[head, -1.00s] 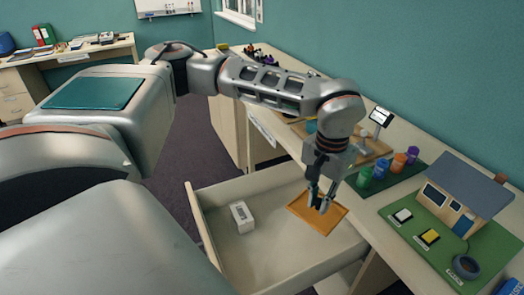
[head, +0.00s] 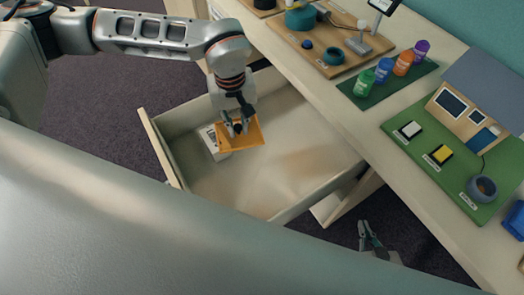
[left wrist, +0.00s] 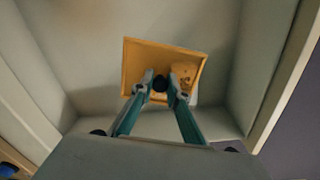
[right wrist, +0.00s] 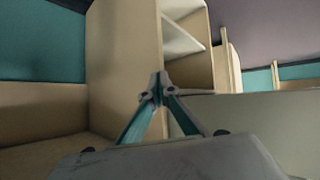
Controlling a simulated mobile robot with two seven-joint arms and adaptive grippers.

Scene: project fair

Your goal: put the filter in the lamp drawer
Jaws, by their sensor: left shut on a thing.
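My left gripper (head: 238,128) is shut on the dark round knob of a flat orange square panel (head: 251,138). It holds the panel inside the open drawer (head: 250,190). In the left wrist view the panel (left wrist: 140,60) has a raised rim and a small mark on its right side, and the fingertips (left wrist: 159,85) meet at the knob. A small white box (head: 209,141) with dark print lies in the drawer, partly hidden by the panel. I cannot tell by a label which thing is the filter. My right gripper (head: 369,238) is shut and empty, low outside the drawer's right side.
The worktop above the drawer holds a wooden board (head: 325,58) with a lamp stand, several coloured jars (head: 384,69) on a dark mat, and a model house (head: 467,110) on a green base. The drawer's right part is clear.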

